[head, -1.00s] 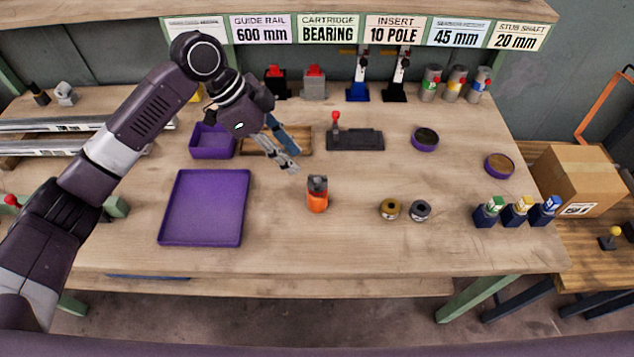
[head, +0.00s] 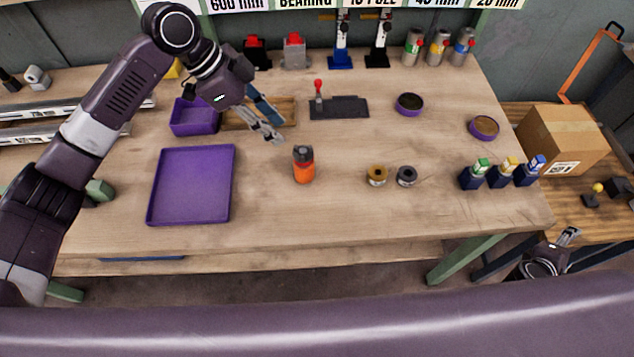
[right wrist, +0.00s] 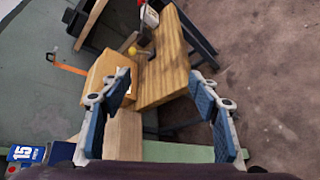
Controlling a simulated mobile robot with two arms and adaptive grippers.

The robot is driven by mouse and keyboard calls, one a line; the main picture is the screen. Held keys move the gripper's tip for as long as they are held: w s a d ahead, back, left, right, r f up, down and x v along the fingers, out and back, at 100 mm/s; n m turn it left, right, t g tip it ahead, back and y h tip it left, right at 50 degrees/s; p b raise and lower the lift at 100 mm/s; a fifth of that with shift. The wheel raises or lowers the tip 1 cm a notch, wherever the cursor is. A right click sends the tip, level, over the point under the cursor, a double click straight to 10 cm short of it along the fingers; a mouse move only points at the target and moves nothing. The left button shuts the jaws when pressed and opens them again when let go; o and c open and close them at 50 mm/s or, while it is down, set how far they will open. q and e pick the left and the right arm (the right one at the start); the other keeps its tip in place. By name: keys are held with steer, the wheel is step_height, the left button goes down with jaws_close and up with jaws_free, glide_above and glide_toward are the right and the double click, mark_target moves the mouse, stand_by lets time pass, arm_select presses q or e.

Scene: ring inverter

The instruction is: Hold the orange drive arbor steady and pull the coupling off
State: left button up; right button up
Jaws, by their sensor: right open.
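The orange drive arbor (head: 304,173) stands upright on the workbench, near its middle. The dark grey coupling (head: 303,152) sits on top of it. My left gripper (head: 281,131) is open and empty, above the bench, up and to the left of the arbor and apart from it. My right gripper (head: 568,237) is low at the right, beyond the bench's front right corner and far from the arbor. In the right wrist view it (right wrist: 168,98) is open, with nothing between its blue-padded fingers. That view does not show the arbor or coupling.
A purple tray (head: 192,186) lies left of the arbor. A brass ring piece (head: 377,175) and a grey one (head: 406,176) stand to its right. A dark fixture (head: 339,107) is behind it. A cardboard box (head: 563,140) stands on the right side table. The bench front is clear.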

steer(key=w+a+r+n+t, duration=0.1)
steer(key=w+a+r+t, duration=0.2)
steer(key=w+r, duration=0.4)
steer(key=w+a+r+n+t, duration=0.1)
steer(key=w+a+r+t, duration=0.3)
steer(key=r, duration=0.5)
steer(key=w+a+r+n+t+y, duration=0.1)
steer(key=w+a+r+t+y, duration=0.3)
steer(key=a, duration=0.5)
steer(key=w+a+r+n+t+y, duration=0.1)
steer(key=w+a+r+n+y, duration=0.3)
steer(key=a, duration=0.6)
steer(key=w+a+r+m+t+y, duration=0.1)
steer(key=w+a+r+t+y, duration=0.15)
steer(key=w+a+y, duration=0.5)
steer(key=m+g+y, duration=0.2)
steer(key=m+g, duration=0.5)
steer(key=m, duration=0.6)
glide_toward(308, 173)
steer(key=x, duration=0.4)
steer(key=shift+w+f, duration=0.15)
steer(key=shift+w, duration=0.25)
steer(key=shift+w+a+f, duration=0.15)
steer(key=shift+a, duration=0.15)
steer(key=shift+x, duration=3.55)
